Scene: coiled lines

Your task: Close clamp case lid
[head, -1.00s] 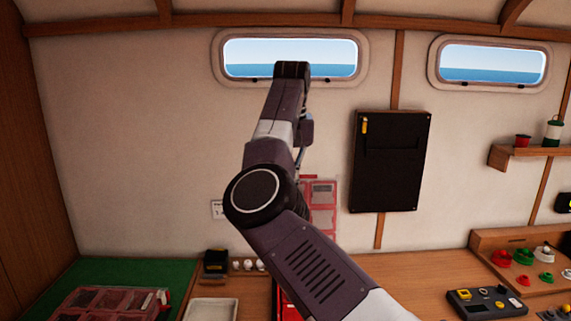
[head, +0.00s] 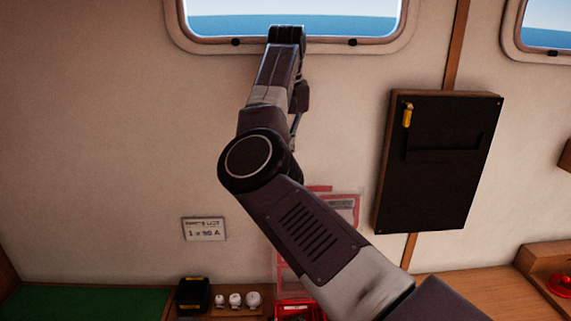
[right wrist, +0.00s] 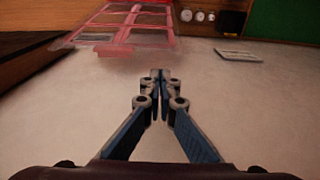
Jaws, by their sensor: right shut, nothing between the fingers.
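The clamp case appears as a red box (head: 299,310) at the bottom of the head view, partly cut off, with dark contents. Its clear, red-framed lid (head: 345,207) stands open and upright near the wall, partly hidden behind my right arm. In the right wrist view the lid (right wrist: 88,37) shows at the upper left. My right gripper (right wrist: 160,75) is shut and empty, in front of the pale wall and apart from the lid. In the head view its fingers are hidden behind my arm. My left gripper is not in view.
A small sign (head: 204,229) hangs on the wall. A black box (head: 193,296) and a few white knobs (head: 235,299) stand left of the case. A black wall panel (head: 437,160) hangs at right. Green mat (head: 85,302) lies at lower left.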

